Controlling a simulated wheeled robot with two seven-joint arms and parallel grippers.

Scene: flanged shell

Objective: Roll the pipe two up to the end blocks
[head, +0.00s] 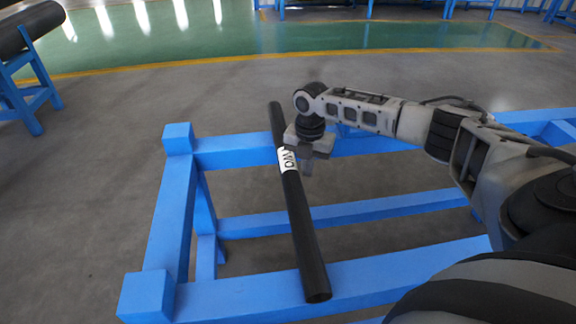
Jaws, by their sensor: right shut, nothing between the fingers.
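The pipe two (300,222) is a long black tube with a white label that reads like "TWO", partly turned. It lies across the two blue rails of the rack, tilted slightly in the picture. The end blocks are blue cubes at the rack's left end, one far (178,138) and one near (146,295). A gap of bare rail lies between the pipe and both blocks. My right gripper (306,167) is shut and empty, just right of the pipe by the label. I cannot tell whether it touches the pipe. My left gripper is not in view.
The blue rack's near rail (245,297) and far rail (235,150) are clear left of the pipe. A lower crossbar (350,213) runs beneath. Another blue stand (30,100) with a dark pipe (28,28) is at the upper left. Grey floor surrounds the rack.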

